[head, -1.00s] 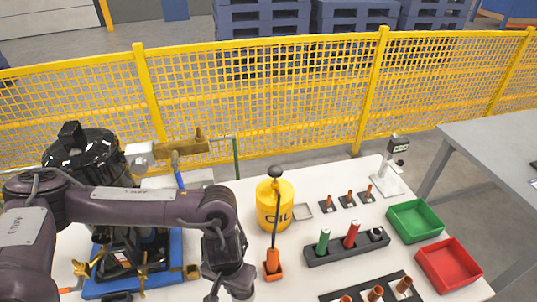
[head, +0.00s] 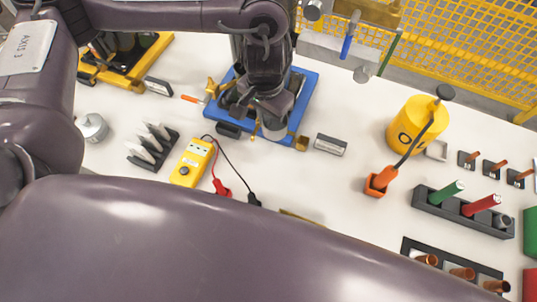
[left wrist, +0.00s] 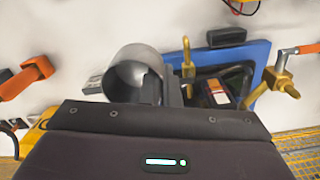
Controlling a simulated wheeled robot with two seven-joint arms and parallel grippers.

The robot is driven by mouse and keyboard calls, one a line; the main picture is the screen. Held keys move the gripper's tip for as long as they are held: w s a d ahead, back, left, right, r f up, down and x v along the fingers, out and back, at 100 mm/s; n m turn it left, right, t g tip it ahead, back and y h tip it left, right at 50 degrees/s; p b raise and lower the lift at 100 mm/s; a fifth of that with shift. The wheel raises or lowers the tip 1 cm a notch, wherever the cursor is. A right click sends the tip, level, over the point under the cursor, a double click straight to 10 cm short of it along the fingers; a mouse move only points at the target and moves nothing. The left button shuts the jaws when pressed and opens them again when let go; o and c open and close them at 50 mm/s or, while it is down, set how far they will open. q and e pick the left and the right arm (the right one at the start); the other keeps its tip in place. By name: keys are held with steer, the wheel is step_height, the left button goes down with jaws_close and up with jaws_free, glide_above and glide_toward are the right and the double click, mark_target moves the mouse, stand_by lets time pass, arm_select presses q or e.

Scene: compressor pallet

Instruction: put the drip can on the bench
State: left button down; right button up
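My left gripper (head: 262,104) points down over the front part of the blue pallet (head: 303,98). A grey metal can (head: 273,128), which looks like the drip can, is at its fingers. In the left wrist view the can (left wrist: 132,72) shows as a shiny round cylinder just beyond the gripper body, beside the blue pallet (left wrist: 258,52). The gripper looks shut on it, though the finger contact is mostly hidden. I cannot tell how far the can is above the surface. The white bench top (head: 325,190) spreads around the pallet. My right gripper is not in view.
A yellow meter (head: 192,162) with red and black leads lies left of the pallet's front. A grey block (head: 330,145) lies right of it. A yellow oil can (head: 412,125), an orange holder (head: 380,182) and a dark rack (head: 462,212) stand farther right. White surface between is clear.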

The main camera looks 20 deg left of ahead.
arm_select(q)
steer(key=b, duration=0.4)
glide_above(266, 158)
step_height(266, 158, down, 14)
steer(key=shift+w, duration=0.1)
step_height(266, 158, down, 4)
steer(key=shift+r+b, duration=0.1)
steer(key=shift+b, duration=0.95)
steer(key=shift+r, duration=0.1)
steer(key=c, duration=1.7)
jaws_free()
step_height(266, 158, up, 12)
steer(key=p, duration=0.5)
steer(key=shift+r, duration=0.15)
